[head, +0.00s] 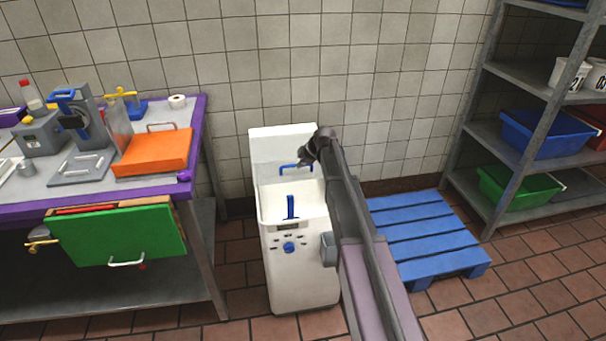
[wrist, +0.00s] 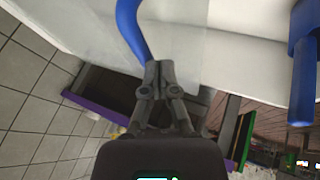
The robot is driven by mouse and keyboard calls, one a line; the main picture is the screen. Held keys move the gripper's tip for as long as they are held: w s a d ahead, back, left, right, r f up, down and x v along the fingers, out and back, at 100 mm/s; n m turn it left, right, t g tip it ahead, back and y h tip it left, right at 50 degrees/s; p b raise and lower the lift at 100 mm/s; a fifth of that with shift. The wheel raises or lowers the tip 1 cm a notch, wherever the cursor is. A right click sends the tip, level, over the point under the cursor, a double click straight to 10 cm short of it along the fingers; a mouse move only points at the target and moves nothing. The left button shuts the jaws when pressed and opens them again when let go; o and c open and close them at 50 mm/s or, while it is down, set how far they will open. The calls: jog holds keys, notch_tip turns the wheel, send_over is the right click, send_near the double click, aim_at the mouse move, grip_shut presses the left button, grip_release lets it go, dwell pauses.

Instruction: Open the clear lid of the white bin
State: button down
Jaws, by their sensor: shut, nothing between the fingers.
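The white bin (head: 300,283) stands on the floor against the tiled wall, with a taller back panel and knobs on its front. A blue handle (head: 288,167) shows near the back of its top, and a second blue piece (head: 290,207) shows lower, toward the front. The clear lid is hard to make out in the head view; in the wrist view a translucent panel (wrist: 190,45) lies beside the curved blue handle (wrist: 132,28). My gripper (head: 307,160) is shut and empty. In the wrist view its fingertips (wrist: 157,70) are close to the handle's lower end; contact is unclear.
A blue pallet (head: 430,240) lies to the right, before a grey shelf (head: 465,185). Some tiled floor is clear in front.

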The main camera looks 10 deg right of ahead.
jog(key=w, duration=0.6)
jog(key=shift+a, duration=0.1)
jog(key=shift+s+r, duration=0.2)
jog(key=shift+s, duration=0.65)
jog(key=s, duration=0.1)
jog(key=s+r+p, duration=0.1)
jog(key=shift+s+r+p, duration=0.25)
jog(key=shift+s+p, duration=0.1)
jog(key=shift+s, duration=0.05)
jog(key=shift+s+d+r+p, duration=0.2)
jog(key=shift+d+r+p, duration=0.35)
jog(key=shift+p, duration=0.2)
jog(key=p+v, duration=0.6)
jog(key=v, duration=0.1)
jog(key=shift+s, duration=0.15)
jog(key=shift+r, duration=0.15)
